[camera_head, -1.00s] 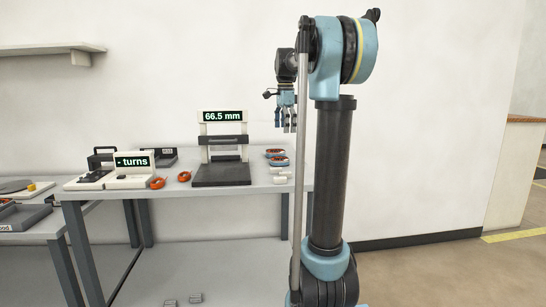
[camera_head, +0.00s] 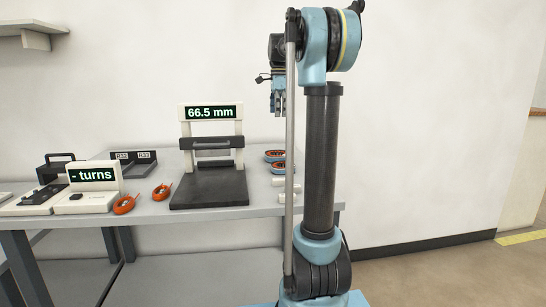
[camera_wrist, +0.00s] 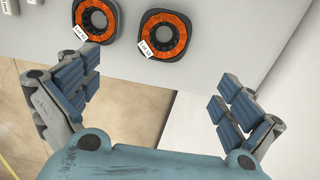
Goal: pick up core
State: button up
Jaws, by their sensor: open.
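Two round dark holders with orange rings, the left one (camera_wrist: 97,18) and the right one (camera_wrist: 165,36), lie side by side on the grey table in the wrist view. Each has a black centre and a white "Lot" label. In the head view they appear at the table's right side, one (camera_head: 275,155) behind the other (camera_head: 276,168), partly hidden by my arm. I cannot tell which thing is the core. My gripper (camera_wrist: 157,88) is open and empty, over the table's edge, apart from the holders. In the head view my gripper (camera_head: 278,103) hangs above the table.
A gauge reading "66.5 mm" (camera_head: 211,113) stands mid-table. White pieces (camera_head: 281,183) lie near the right edge. A pale wall rises behind the table.

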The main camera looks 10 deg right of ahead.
send_near(277, 152)
jog(key=f, duration=0.3)
jog(key=s+f, duration=0.1)
jog(key=f, duration=0.2)
jog(key=s+f, duration=0.1)
jog(key=f, duration=0.2)
jog(key=shift+s+a+f, duration=0.1)
jog(key=shift+a+f, duration=0.15)
jog(key=shift+f, duration=0.05)
jog(key=c, duration=1.7)
jog(key=shift+o, duration=0.2)
jog(key=shift+r, duration=0.1)
